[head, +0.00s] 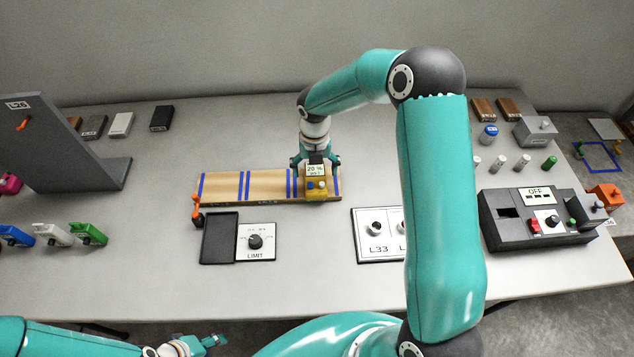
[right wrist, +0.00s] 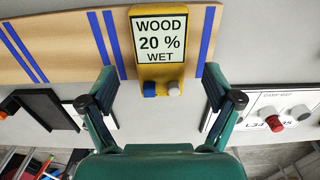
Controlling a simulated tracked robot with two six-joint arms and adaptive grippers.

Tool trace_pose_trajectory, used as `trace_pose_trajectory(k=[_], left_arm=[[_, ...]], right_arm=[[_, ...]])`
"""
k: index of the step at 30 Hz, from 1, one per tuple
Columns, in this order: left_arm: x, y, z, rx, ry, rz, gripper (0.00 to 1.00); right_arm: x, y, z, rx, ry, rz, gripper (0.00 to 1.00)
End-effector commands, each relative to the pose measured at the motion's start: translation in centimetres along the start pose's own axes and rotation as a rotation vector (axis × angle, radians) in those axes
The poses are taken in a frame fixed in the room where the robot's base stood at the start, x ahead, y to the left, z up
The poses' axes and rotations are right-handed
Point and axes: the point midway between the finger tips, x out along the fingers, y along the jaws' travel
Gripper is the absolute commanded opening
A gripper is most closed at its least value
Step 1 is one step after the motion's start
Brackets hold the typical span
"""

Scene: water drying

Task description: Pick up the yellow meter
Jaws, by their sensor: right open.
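The yellow meter (head: 316,186) stands on the right part of a wooden board (head: 220,186) with blue stripes. In the right wrist view the meter (right wrist: 160,72) shows a screen reading "WOOD 20 % WET" and a blue and a white knob. My right gripper (head: 315,165) is at the meter, with one finger on each side. In the right wrist view the fingers of my right gripper (right wrist: 163,88) are open, with gaps between them and the meter. My left gripper (head: 205,343) is at the bottom left, below the table's front edge; its jaws are too small to judge.
A black tray (head: 220,238) and a LIMIT dial panel (head: 255,242) lie in front of the board. An L33 panel (head: 377,232) and a dark OFF box (head: 535,218) are to the right. A grey upright panel (head: 62,150) and several coloured handheld devices (head: 88,234) are on the left.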

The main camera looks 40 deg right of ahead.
Motion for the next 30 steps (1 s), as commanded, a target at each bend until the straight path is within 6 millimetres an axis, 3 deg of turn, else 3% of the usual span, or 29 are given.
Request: trace_pose_trajectory(k=[1, 5, 14, 30], left_arm=[[1.2, -0.5, 0.0, 0.000, 0.000, 0.000, 0.46], [2.4, -0.9, 0.0, 0.000, -0.001, 0.000, 0.46], [2.4, -0.9, 0.0, 0.000, -0.001, 0.000, 0.46], [2.4, -0.9, 0.0, 0.000, 0.000, 0.000, 0.46]], right_arm=[[1.4, -0.1, -0.1, 0.001, 0.000, 0.000, 0.90], [3.0, -0.1, -0.1, 0.000, 0.000, 0.001, 0.90], [3.1, -0.1, -0.1, -0.001, 0.000, 0.001, 0.90], [3.1, -0.1, -0.1, -0.002, -0.001, 0.001, 0.07]])
